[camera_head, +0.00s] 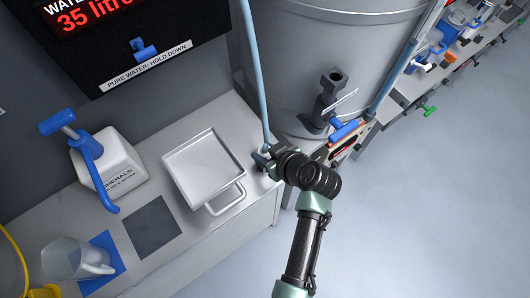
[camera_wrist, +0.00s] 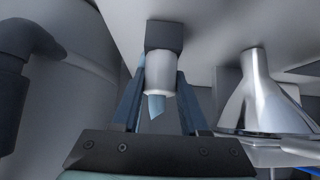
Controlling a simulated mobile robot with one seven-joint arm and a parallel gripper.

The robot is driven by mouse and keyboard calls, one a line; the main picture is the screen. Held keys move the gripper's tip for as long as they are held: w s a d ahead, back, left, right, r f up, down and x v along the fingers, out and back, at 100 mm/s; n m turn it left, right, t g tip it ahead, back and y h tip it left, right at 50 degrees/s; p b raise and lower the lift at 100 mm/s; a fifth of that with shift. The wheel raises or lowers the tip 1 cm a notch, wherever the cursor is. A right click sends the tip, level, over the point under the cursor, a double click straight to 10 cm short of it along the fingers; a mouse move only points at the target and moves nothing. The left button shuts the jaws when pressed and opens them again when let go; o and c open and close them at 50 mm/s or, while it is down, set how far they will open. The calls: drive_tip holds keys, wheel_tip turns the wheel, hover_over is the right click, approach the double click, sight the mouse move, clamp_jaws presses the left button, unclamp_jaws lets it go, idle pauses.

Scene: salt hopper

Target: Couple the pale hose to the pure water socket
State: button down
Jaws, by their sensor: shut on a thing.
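A pale blue hose (camera_head: 254,70) runs down from the top edge to my gripper (camera_head: 266,154) by the tank's foot, at the right end of the bench. In the wrist view my gripper (camera_wrist: 158,90) is shut on the hose's light grey coupling (camera_wrist: 158,72), with a blue hose piece (camera_wrist: 154,105) below it. A black block (camera_wrist: 164,35) meets the coupling's far end; I cannot tell if it is part of the hose or a socket. A black fitting (camera_head: 330,95) with an unreadable white tag stands by the tank. I cannot tell which part is the pure water socket.
The grey tank (camera_head: 320,45) stands close behind my gripper. A square metal tray (camera_head: 203,168), a white pump container (camera_head: 108,162) and a clear jug (camera_head: 72,260) stand on the bench. A second blue pipe (camera_head: 405,55) is at right. Open floor lies at lower right.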

sight(265, 150)
drive_tip(key=shift+r, duration=0.1)
drive_tip(key=shift+r+p, duration=2.25)
drive_tip(key=shift+r, duration=0.45)
drive_tip(key=shift+r, duration=0.1)
